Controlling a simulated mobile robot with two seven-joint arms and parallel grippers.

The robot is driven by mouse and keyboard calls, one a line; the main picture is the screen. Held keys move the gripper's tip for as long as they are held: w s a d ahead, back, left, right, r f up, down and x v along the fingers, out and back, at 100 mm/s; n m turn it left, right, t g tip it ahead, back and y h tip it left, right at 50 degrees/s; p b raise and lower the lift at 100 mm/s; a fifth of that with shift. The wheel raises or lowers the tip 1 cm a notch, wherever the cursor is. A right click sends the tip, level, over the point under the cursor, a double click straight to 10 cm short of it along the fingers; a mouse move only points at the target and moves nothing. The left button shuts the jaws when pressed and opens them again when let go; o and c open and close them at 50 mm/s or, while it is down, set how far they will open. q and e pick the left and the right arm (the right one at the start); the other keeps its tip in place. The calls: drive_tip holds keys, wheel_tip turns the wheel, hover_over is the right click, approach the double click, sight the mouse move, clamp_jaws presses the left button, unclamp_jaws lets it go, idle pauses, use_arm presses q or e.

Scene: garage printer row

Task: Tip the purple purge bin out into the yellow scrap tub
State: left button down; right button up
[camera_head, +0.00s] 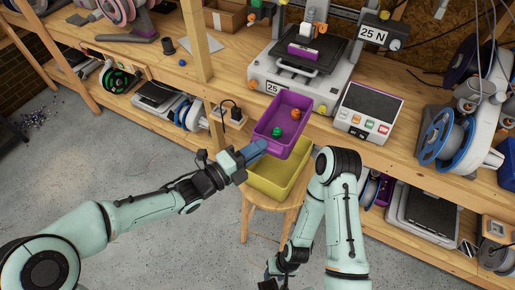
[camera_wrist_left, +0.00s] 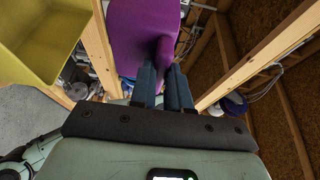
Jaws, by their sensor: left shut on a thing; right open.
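The purple purge bin (camera_head: 266,135) is held in the air above the yellow scrap tub, with a green piece (camera_head: 277,132) and an orange piece (camera_head: 295,114) inside it. My left gripper (camera_head: 262,146) is shut on the bin's near-left wall. The left wrist view shows its blue fingers (camera_wrist_left: 162,84) against the purple bin (camera_wrist_left: 135,28). The yellow scrap tub (camera_head: 262,184) stands on a wooden stool (camera_head: 257,206), partly hidden under the bin; it also shows in the left wrist view (camera_wrist_left: 45,45). My right gripper (camera_head: 276,278) is low at the bottom edge, away from both.
A printer labelled 25 N (camera_head: 277,80) stands on the wooden bench behind the bin. A control box with coloured buttons (camera_head: 368,112) sits to its right. A wooden post (camera_head: 196,40) rises left of the printer. Spools and machines fill the lower shelf. Grey floor is open at left.

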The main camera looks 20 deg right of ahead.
wheel_tip(320, 180, down, 9)
drive_tip(key=s+b, duration=0.2)
drive_tip(key=b, duration=0.7)
use_arm(q)
drive_tip(key=shift+s+d+f+m+t+y+b, duration=0.1)
drive_tip(key=shift+f+m+t+y+b, duration=1)
drive_tip(key=shift+m, duration=2.15)
drive_tip(key=shift+s+d+f+m+t+y+b, duration=0.1)
drive_tip(key=shift+f+m+t+y+b, duration=0.15)
drive_tip(key=shift+m+t+y+b, duration=1.8)
drive_tip(key=shift+s+d+f+m+t+y+b, duration=0.1)
drive_tip(key=shift+f+m+t+y+b, duration=0.5)
drive_tip(key=shift+m+y+b, duration=2.55)
use_arm(e)
drive_tip(key=w+d+f+m+t+h+p, duration=0.1)
drive_tip(key=w+d+f+t, duration=0.3)
drive_tip(key=w+f, duration=0.7)
drive_tip(key=shift+w+d+h+p, duration=0.3)
drive_tip(key=shift+w+d+p, duration=0.1)
drive_tip(key=shift+d, duration=0.05)
use_arm(q)
drive_tip(key=m+h, duration=0.2)
drive_tip(key=h, duration=0.1)
drive_tip(key=shift+f, duration=0.1)
